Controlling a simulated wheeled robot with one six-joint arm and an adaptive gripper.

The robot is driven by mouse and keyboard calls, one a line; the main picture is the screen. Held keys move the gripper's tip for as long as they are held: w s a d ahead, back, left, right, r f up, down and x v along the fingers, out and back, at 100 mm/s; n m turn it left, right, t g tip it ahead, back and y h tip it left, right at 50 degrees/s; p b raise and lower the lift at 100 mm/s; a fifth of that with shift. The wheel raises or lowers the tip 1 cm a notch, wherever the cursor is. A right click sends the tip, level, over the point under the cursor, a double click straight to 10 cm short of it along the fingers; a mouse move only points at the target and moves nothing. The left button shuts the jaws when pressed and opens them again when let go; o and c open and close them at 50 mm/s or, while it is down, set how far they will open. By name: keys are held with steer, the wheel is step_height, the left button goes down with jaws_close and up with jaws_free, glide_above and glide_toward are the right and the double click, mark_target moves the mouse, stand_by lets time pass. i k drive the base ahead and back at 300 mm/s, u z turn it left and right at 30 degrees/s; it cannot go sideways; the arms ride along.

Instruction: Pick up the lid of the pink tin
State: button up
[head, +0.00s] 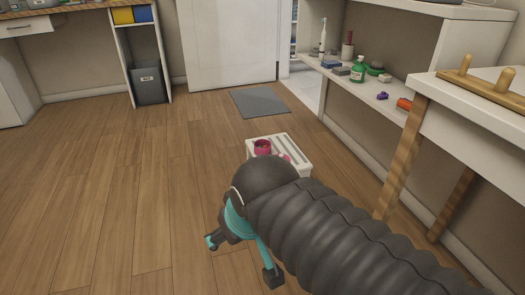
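A pink tin (262,147) stands on a low white slatted stool (300,150) on the wooden floor. Its top looks darker, but it is too small to tell whether it is open. A smaller pink thing (285,157) lies on the stool just right of the tin, partly hidden behind my arm; it may be the lid, but I cannot tell. My gripper (242,260) is in front of the stool, nearer the camera and lower in the picture. Its two fingers are spread apart, with nothing seen between them.
A white table with a wooden peg rack (480,85) stands at the right. Behind it a shelf holds a green bottle (358,70), an orange item (404,104) and other small things. A grey mat (260,102) and a dark bin (148,85) are farther back. The left floor is clear.

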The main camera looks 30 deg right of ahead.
mark_target(281, 157)
steer(key=z, duration=0.45)
steer(key=k, duration=0.65)
steer(key=u, duration=0.75)
steer(key=i, duration=1.1)
steer(key=z, duration=1)
steer(key=i, duration=1)
steer(key=z, duration=0.95)
